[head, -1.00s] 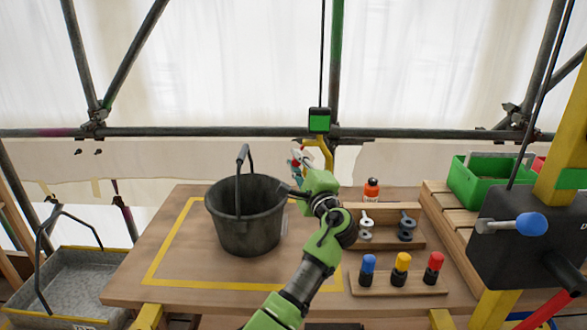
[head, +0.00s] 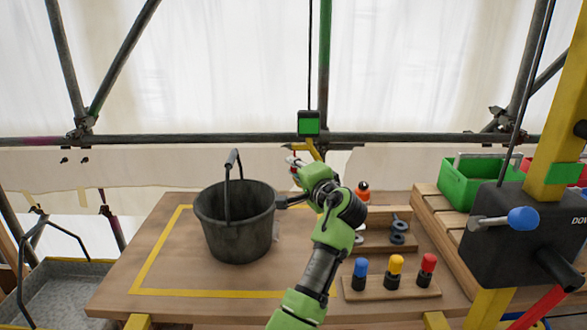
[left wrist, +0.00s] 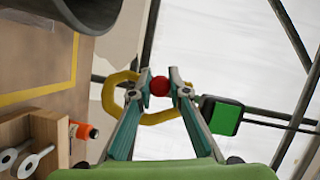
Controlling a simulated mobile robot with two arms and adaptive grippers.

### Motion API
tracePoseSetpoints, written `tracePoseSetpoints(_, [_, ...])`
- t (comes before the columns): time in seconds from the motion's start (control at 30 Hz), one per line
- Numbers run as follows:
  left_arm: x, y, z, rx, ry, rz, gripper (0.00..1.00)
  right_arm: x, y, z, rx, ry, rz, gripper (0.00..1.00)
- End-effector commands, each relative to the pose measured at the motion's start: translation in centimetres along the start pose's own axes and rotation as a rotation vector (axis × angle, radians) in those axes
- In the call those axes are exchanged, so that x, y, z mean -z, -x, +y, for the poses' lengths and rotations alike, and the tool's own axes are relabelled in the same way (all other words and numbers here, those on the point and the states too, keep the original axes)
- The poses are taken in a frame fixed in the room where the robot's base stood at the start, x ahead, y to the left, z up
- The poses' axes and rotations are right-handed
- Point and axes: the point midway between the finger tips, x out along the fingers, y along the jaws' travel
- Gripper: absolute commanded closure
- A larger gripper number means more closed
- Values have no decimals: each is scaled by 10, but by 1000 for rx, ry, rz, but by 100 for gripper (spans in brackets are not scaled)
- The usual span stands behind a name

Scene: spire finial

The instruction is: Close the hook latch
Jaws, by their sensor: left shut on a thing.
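A yellow hook (head: 314,150) hangs below a green and black block (head: 309,123) on a cable, behind the far edge of the table. The hook also shows in the left wrist view (left wrist: 158,117), with its curve around and behind my fingertips. My left gripper (left wrist: 160,84) is shut on a small red ball (left wrist: 159,86), which sits at the hook's opening. In the head view my left gripper (head: 292,162) is beside the hook, and its fingers partly hide the hook's lower part. I cannot tell whether the latch is closed. My right gripper is out of view.
A black bucket (head: 235,235) with its handle up stands on the table (head: 165,203), left of my arm. An orange bottle (head: 362,190), a wooden holder with metal parts (head: 375,242) and a rack of coloured knobs (head: 390,288) are right. A black control box (head: 510,245) stands far right.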

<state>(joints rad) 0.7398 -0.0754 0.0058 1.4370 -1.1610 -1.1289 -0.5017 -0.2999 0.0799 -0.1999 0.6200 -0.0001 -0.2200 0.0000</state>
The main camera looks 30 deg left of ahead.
Motion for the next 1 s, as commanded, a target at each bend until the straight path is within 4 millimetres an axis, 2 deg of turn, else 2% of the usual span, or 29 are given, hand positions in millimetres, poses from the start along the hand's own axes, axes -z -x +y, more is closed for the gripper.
tracePoseSetpoints(0.43, [0,0,1,-6,10,0,100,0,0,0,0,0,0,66])
tracePoseSetpoints(0.47, [0,0,1,-6,10,0,76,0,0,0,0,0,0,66])
tracePoseSetpoints(0.5, [0,0,1,-6,10,0,66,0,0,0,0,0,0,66])
tracePoseSetpoints(0.87, [0,2,1,-4,9,1,66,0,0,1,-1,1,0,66])
tracePoseSetpoints(1.0, [1,17,1,-5,9,3,66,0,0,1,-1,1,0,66])
